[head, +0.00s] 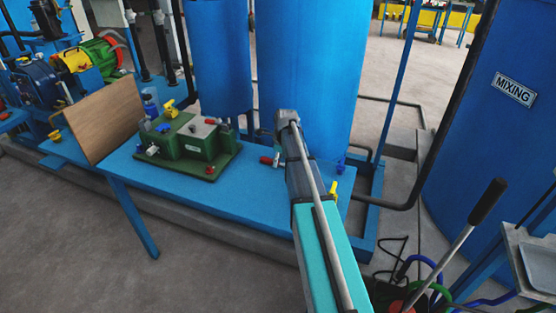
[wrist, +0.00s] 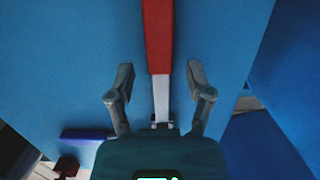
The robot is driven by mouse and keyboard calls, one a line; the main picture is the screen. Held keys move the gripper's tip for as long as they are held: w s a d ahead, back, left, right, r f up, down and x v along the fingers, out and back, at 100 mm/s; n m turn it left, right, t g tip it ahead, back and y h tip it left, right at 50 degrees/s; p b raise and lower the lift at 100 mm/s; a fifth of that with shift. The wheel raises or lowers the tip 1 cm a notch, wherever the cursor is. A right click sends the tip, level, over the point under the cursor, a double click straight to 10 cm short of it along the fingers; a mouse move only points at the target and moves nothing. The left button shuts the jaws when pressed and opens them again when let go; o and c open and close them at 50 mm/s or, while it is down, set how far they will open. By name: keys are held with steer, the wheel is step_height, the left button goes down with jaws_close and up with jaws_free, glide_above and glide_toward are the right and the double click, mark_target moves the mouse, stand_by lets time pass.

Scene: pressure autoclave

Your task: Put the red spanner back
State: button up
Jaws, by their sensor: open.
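A bar with a red handle (wrist: 158,35) and a grey metal shank (wrist: 161,98), which looks like the red spanner, runs down the middle of the wrist view over a blue surface. My gripper (wrist: 160,75) is open, with one finger on each side of the bar and gaps between. I cannot tell whether the bar touches the surface. In the head view a red handle (head: 267,160) shows just left of my arm's end, above the blue table (head: 200,188); my arm hides the rest there. My gripper's fingers are hidden in the head view.
A green block assembly (head: 190,145) with yellow and red knobs stands on the table, left of my arm. A wooden board (head: 107,120) leans farther left. Blue tanks (head: 300,70) stand behind. A yellow part (head: 331,190) lies right of my arm. A black-gripped lever (head: 487,202) rises at right.

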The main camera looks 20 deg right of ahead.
mark_target(283, 164)
step_height(283, 164, up, 12)
steer(key=s+d+p, duration=0.1)
steer(key=p, duration=1.1)
steer(key=shift+s+d+r, duration=0.15)
stand_by(0.5)
steer(key=s+a+n+g+h, duration=0.1)
steer(key=s+a+n, duration=2)
steer(key=n, duration=0.6)
steer(key=shift+s, duration=0.8)
step_height(283, 164, up, 6)
steer(key=p, duration=0.6)
